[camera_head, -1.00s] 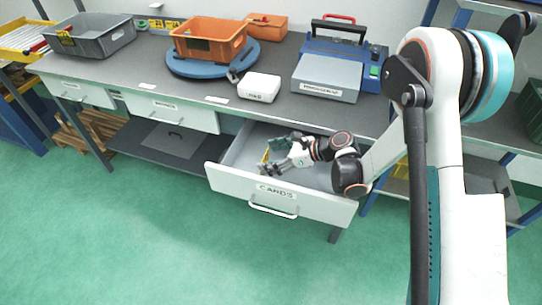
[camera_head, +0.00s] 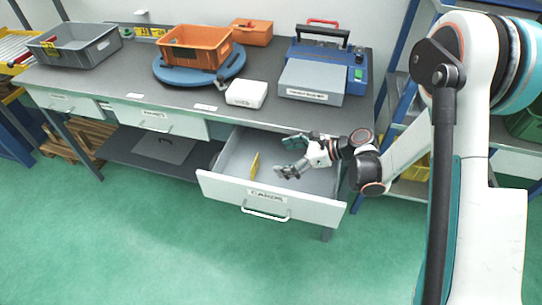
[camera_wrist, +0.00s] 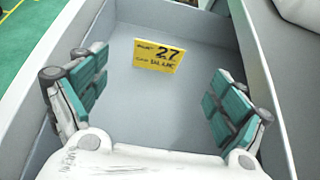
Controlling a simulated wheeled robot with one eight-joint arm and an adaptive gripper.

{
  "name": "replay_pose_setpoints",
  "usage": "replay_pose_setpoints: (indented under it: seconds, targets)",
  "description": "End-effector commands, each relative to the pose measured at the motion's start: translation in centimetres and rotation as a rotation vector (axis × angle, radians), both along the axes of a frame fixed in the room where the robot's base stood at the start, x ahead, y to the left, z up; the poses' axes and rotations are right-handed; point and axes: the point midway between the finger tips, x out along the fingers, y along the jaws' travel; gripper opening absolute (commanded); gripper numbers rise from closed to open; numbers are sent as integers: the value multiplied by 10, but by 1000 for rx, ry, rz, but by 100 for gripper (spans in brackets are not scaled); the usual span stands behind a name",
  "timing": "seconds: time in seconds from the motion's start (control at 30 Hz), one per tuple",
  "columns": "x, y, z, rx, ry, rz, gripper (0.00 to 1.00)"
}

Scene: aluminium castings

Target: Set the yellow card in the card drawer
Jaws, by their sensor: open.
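The yellow card (camera_head: 254,166) stands on edge inside the open card drawer (camera_head: 270,196), whose front carries a CARDS label. In the wrist view the card (camera_wrist: 158,56) shows a black "27" and stands on the grey drawer floor (camera_wrist: 150,105), near the far wall. My gripper (camera_head: 285,157) is over the drawer, to the right of the card and apart from it. In the wrist view my gripper (camera_wrist: 158,100) has its teal-padded fingers spread wide, with nothing between them.
The bench top (camera_head: 130,80) above holds a white box (camera_head: 246,94), an orange bin (camera_head: 195,48) on a blue turntable (camera_head: 199,72), a grey tray (camera_head: 75,50) and a blue machine (camera_head: 325,66). Two other drawers at left look shut.

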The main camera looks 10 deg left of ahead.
Motion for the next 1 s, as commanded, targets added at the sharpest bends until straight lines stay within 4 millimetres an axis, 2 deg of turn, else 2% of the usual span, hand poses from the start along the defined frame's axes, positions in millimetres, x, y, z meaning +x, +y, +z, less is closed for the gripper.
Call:
replay_pose_setpoints:
  seconds: [0.03, 0.2, 0.47, 0.57, 0.67, 0.83, 1.0]
  targets:
    - [0, -8, 6, 0, 0, -2, 90]
    - [-2, -21, 12, 0, 0, -1, 90]
    - [-2, -25, 14, 0, -1, 0, 90]
    - [-1, -27, 20, -15, -24, 4, 90]
    - [-1, -34, 35, -58, -84, 16, 90]
    - [-4, -54, 75, -188, -258, 63, 90]
    - [-17, -79, 113, -336, -436, 134, 90]
